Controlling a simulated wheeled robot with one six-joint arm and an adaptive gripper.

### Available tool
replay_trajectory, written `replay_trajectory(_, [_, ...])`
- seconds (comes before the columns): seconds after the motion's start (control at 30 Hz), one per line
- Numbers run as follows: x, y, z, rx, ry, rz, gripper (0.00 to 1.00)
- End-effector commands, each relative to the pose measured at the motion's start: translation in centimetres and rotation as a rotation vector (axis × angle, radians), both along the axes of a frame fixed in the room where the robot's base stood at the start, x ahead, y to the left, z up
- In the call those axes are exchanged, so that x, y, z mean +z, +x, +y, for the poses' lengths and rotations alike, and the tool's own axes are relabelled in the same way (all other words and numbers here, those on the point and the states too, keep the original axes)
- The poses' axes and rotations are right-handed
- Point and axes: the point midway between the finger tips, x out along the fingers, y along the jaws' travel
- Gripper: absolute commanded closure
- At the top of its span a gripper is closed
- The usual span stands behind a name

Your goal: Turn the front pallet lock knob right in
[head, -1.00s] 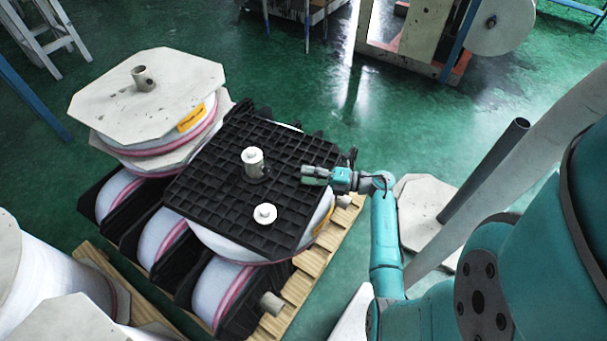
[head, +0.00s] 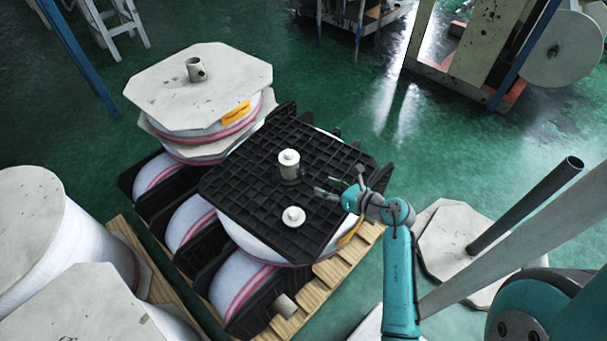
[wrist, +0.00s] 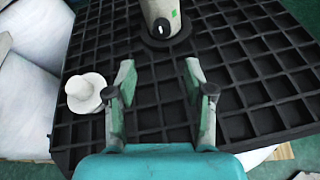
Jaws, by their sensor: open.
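A black knob with a white mark (wrist: 161,28) sits low on a pale post (wrist: 158,8) that rises from the black grid pallet (wrist: 245,72). The post also shows in the head view (head: 289,158), standing near the middle of the pallet (head: 240,180); the knob cannot be made out there. My gripper (wrist: 159,68) is open and empty over the grid, pointing at the post. The knob lies straight ahead of the gap between the fingertips, apart from them. In the head view my gripper (head: 326,186) is just right of the post.
A white round cap (wrist: 85,92) stands on the pallet left of my fingers; it also shows in the head view (head: 293,216). White reels (head: 200,90) are stacked behind left. A dark upright pole (head: 525,205) stands at the right. Green floor (head: 350,120) is clear behind the pallet.

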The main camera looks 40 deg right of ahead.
Motion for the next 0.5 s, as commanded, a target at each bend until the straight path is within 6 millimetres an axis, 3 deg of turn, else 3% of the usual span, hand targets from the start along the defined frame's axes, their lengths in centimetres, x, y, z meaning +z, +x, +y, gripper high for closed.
replay_trajectory(0.1, [1.3,-0.3,0.4,0.01,-0.17,0.0,0.47])
replay_trajectory(0.27, [1.5,0.1,0.4,0.015,-0.237,0.0,0.47])
replay_trajectory(0.5, [0.2,3.2,0.4,0.018,-0.232,0.0,0.47])
